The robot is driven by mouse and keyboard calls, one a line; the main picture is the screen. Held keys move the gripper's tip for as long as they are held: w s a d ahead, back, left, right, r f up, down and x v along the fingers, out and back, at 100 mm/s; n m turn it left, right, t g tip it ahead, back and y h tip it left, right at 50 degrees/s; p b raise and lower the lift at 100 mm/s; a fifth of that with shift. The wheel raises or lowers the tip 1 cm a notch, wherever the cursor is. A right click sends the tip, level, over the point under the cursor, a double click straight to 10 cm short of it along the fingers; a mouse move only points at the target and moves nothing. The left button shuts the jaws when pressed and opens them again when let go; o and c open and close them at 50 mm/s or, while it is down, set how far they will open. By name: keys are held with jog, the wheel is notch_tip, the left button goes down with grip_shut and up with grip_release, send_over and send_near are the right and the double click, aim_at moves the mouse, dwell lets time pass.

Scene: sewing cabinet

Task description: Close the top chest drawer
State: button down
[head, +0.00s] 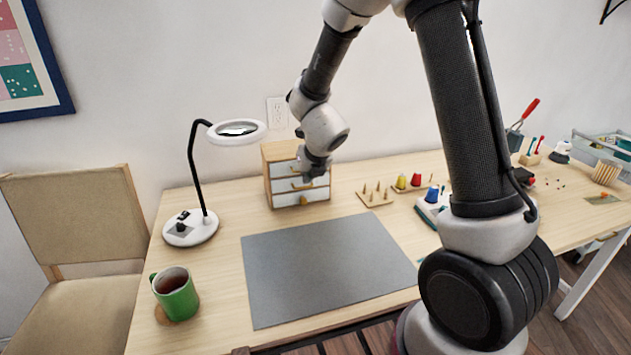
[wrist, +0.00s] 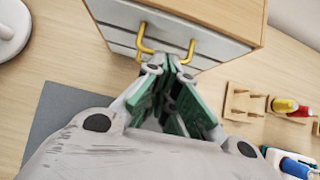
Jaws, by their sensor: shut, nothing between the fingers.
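The small wooden chest (head: 268,172) stands at the back of the table, with pale drawer fronts and yellow handles. My wrist covers part of its upper front in the head view, so I cannot tell how far the top drawer (head: 282,169) stands out. In the wrist view, the chest (wrist: 222,14) fills the top. Yellow handle parts (wrist: 143,40) show on both sides of my fingertips. My gripper (wrist: 170,62) is shut and empty, with its green-padded fingers together close to the drawer fronts. I cannot tell whether they touch.
A magnifier lamp (head: 203,185) stands left of the chest, and a green mug (head: 178,300) is at the front left. A grey mat (head: 325,265) lies before the chest. A peg board (head: 374,196) and thread spools (head: 401,183) stand to its right.

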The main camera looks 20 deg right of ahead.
jog(key=s+a+r+n+g+y, duration=0.1)
jog(key=s+a+r+n+y, duration=0.15)
jog(key=s+r+n, duration=0.5)
jog(key=s+a+r+n+g+y, duration=0.15)
jog(key=s+n+y, duration=0.25)
jog(key=s+n, duration=0.75)
jog(key=s+d+r+n+h, duration=0.2)
jog(key=s+d+r+n, duration=0.1)
jog(key=s+d+n, duration=0.1)
jog(key=s+d+r+n+h, duration=0.2)
jog(key=s+d+r+n, duration=0.2)
jog(key=d+n, duration=0.3)
jog(key=s+d+r+n+g+h, duration=0.1)
jog(key=s+d+r+n+h, duration=0.1)
jog(key=s+d+n, duration=0.3)
jog(key=s+d+r, duration=0.1)
jog(key=d, duration=0.2)
jog(key=shift+s+r+n+h, duration=0.2)
jog(key=shift+r+n+h, duration=0.1)
jog(key=shift+n+h, duration=0.1)
